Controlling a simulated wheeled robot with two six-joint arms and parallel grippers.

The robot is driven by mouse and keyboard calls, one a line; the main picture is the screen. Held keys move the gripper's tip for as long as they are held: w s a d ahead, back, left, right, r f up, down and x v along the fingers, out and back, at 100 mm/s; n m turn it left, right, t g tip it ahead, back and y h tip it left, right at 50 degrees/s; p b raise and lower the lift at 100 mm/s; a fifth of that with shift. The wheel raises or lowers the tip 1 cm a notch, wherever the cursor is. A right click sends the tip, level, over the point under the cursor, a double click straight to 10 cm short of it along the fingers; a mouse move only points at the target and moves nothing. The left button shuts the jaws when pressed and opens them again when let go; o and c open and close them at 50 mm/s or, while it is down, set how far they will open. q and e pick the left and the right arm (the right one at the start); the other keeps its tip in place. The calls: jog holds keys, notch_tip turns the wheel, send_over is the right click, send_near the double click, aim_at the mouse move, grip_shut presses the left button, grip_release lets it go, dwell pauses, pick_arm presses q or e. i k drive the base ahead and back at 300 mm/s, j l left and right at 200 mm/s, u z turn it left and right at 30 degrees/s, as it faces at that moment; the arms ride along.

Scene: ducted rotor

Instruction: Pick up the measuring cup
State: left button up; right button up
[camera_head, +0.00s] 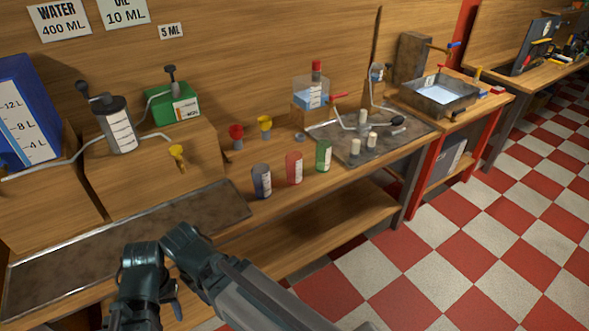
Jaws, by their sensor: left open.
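Three small see-through cups with white scale marks stand in a row on the wooden workbench: a blue cup (262,181), a red cup (294,168) and a green cup (323,156). I cannot tell which of them is the measuring cup. All three stand upright and apart. My left gripper (150,303) is low at the bottom left, in front of the metal tray, well to the left of and nearer than the cups. It is open and holds nothing that I can see.
A metal tray (120,237) lies on the bench left of the cups. Behind are a blue tank (27,105), a pump cylinder (118,125), a green can (175,104) and red and yellow funnels. A metal plate with a rotor apparatus (365,125) stands right of the cups.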

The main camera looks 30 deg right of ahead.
aim_at(323, 146)
jog(key=z, duration=1.35)
